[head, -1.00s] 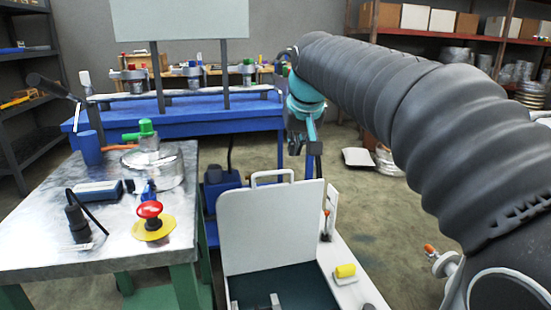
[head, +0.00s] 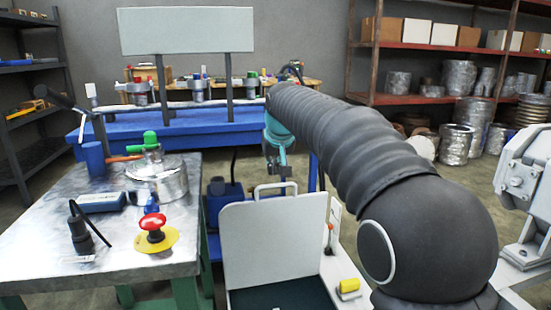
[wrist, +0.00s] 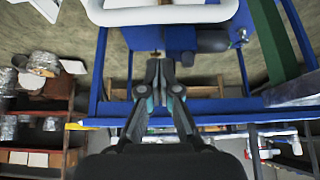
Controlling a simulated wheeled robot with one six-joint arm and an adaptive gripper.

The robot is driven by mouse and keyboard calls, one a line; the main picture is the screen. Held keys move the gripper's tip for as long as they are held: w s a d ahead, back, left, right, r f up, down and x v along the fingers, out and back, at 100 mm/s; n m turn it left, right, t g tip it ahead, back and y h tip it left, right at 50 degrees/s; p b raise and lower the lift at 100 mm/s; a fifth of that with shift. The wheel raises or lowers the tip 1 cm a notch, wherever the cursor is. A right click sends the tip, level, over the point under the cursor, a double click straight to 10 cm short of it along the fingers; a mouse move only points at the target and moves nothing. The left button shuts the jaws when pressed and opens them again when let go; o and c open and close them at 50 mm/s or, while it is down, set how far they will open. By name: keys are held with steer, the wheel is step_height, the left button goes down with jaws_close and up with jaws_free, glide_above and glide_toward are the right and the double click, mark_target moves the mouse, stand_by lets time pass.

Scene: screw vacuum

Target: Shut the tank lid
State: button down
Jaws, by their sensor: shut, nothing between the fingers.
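The tank lid (head: 272,240) is a pale panel standing upright, open, with a loop handle (head: 276,187) on its top edge. Below it the dark inside of the tank (head: 285,297) shows. My gripper (head: 281,172) is behind and above the lid's top edge in the head view, apart from the handle. In the wrist view my gripper (wrist: 159,72) has its fingers together and is empty. The white handle (wrist: 160,14) crosses the top of the wrist view, beyond the fingertips.
A metal-topped table (head: 40,270) stands at left with a red emergency button (head: 152,222) and a metal vessel (head: 160,180). A yellow block (head: 348,285) sits on the tank's right rim. A blue bench (head: 190,130) stands behind the lid.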

steer(key=shift+s+d+f+b, duration=0.15)
steer(key=shift+s+f, duration=0.05)
steer(key=shift+s, duration=0.4)
steer(key=shift+s+d+f+b, duration=0.15)
steer(key=shift+s+d, duration=0.05)
steer(key=shift+s, duration=0.4)
steer(key=shift+s+d+f+b, duration=0.15)
steer(key=shift+s+f, duration=0.05)
steer(key=shift+s, duration=0.4)
steer(key=shift+d, duration=0.1)
